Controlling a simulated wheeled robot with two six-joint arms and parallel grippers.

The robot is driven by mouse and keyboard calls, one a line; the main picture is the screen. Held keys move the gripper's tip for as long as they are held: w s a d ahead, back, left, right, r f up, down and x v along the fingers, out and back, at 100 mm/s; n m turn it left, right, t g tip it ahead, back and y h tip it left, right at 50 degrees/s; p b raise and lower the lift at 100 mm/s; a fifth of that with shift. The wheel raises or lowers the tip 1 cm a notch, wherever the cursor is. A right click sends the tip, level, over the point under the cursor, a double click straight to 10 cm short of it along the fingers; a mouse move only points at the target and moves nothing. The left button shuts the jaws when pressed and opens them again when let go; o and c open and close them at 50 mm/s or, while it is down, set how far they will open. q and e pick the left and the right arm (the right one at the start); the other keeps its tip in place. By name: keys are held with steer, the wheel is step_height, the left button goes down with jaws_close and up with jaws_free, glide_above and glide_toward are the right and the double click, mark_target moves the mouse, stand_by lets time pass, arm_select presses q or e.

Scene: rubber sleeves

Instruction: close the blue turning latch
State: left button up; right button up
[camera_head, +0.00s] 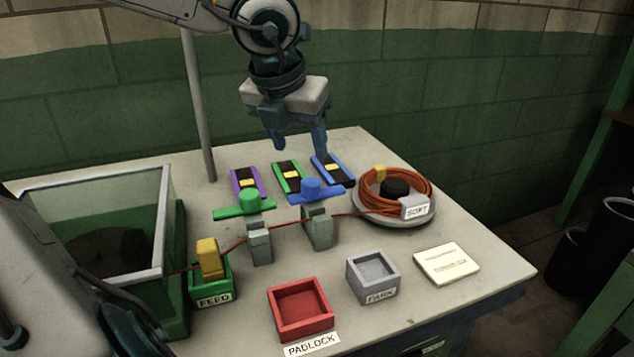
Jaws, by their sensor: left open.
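The blue turning latch (313,187) is a flat blue bar with a round hub, on a grey slotted block (319,229) near the middle of the table. The bar lies crosswise, left to right, over the block. An orange cable (285,228) runs through this block and the one to its left. My left gripper (300,148) hangs above and behind the latch, fingers pointing down, open and empty. Its right finger shows just behind the blue slide piece (334,171). It appears apart from the latch. My right gripper is not in view.
A similar green latch (245,203) sits left of the blue one. Purple and green slide pieces lie behind. A cable coil (420,207) is at right, a glass-walled box (166,222) at left. Red (299,330) and grey (375,292) trays stand in front.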

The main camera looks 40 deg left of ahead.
mark_target(310, 182)
arm_select(q)
steer(key=b+x, duration=0.1)
steer(key=x, duration=0.8)
steer(key=shift+w+f, duration=0.2)
steer(key=shift+f, duration=0.2)
arm_select(e)
steer(key=shift+w+a+f+t+y, duration=0.3)
steer(key=shift+w+a+f+t, duration=0.1)
steer(key=shift+a+f+t, duration=0.15)
arm_select(q)
steer(key=c, duration=1)
